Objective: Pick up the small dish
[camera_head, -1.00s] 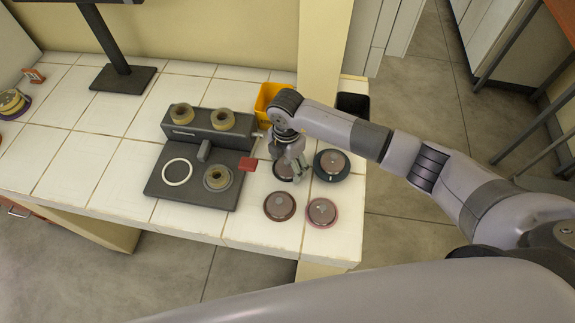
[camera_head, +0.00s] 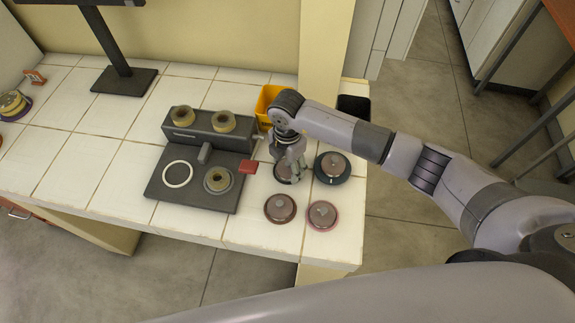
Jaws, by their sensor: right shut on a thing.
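Several small round dishes sit at the right end of the white tiled counter. A brown dish (camera_head: 280,208) and a pinkish-rimmed dish (camera_head: 322,215) are in the front row. A dark-rimmed dish (camera_head: 332,168) is behind them at the right. My right gripper (camera_head: 290,170) points down over the back-left dish (camera_head: 280,174), with its fingers shut on it. The gripper hides much of that dish, and I cannot tell whether it is clear of the counter. My left gripper is not in view.
A dark grey device (camera_head: 195,190) with ring-shaped parts and a red tab (camera_head: 249,166) stands just left of the dishes. A yellow bin (camera_head: 267,104) and a black bin (camera_head: 353,106) are behind. The counter (camera_head: 110,190) has free tiles at left.

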